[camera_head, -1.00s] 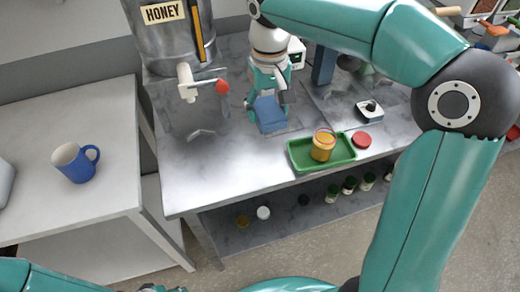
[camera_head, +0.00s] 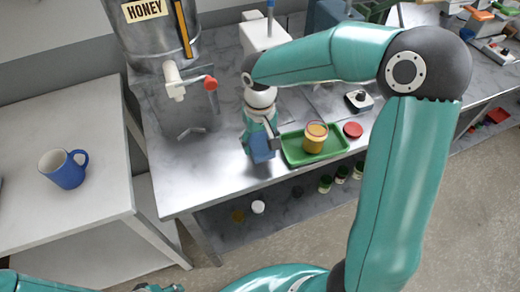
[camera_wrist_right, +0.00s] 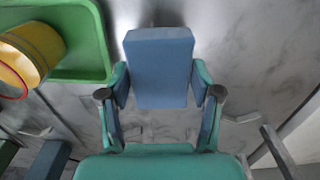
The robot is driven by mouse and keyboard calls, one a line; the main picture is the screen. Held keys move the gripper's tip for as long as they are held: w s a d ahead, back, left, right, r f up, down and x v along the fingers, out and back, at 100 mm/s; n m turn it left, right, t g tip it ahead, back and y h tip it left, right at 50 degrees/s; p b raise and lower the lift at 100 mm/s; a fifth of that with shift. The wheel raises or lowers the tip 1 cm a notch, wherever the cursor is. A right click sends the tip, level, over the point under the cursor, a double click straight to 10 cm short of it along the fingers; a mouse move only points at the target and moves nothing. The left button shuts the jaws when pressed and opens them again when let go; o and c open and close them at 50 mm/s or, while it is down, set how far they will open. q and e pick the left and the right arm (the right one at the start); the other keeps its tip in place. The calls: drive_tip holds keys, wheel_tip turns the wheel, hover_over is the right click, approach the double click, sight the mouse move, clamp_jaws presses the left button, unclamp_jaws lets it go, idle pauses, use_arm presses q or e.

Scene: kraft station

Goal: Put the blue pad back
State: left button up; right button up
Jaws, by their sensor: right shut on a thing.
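The blue pad (camera_head: 262,153) is a small blue block held by my right gripper (camera_head: 261,138), just left of the green tray (camera_head: 290,158) near the table's front edge. In the right wrist view the pad (camera_wrist_right: 160,68) sits between the two fingers of the right gripper (camera_wrist_right: 160,88), which are shut on its sides. The pad hangs over the grey table; I cannot tell whether it touches the top.
The tray holds an amber jar (camera_head: 315,140). A blue mug (camera_head: 66,170) is on the side table.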

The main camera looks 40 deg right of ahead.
sight(260, 152)
drive_tip(key=shift+f, duration=2.05)
drive_tip(key=shift+f, duration=0.15)
drive_tip(key=o, duration=1)
wheel_tip(260, 152, up, 12)
drive_tip(key=shift+r, duration=0.2)
